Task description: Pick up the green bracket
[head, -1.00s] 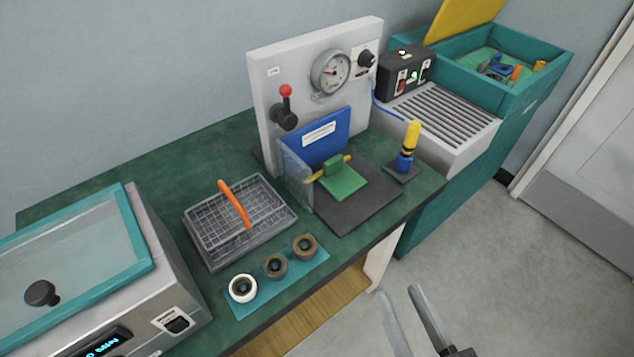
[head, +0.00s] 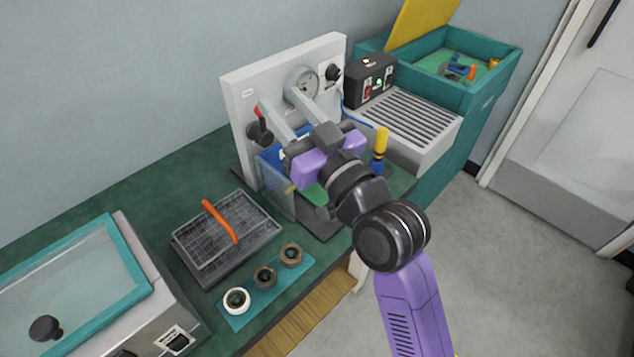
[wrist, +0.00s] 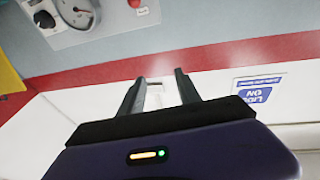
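The green bracket (head: 313,195) is on the dark test fixture in the head view, mostly hidden behind my gripper and wrist; only a small green patch shows. My gripper (head: 277,92) is above and in front of it, with its two long grey fingers spread apart and pointing towards the gauge panel (head: 242,115). The wrist view shows the same gripper (wrist: 158,76) open, with nothing between the fingers. The bracket does not show in the wrist view.
A clear guard (head: 277,190) stands left of the bracket, and a yellow-and-blue tool (head: 380,150) stands to its right. A wire basket (head: 225,240) with an orange handle and a teal mat (head: 240,318) with three rings lie on the bench at left.

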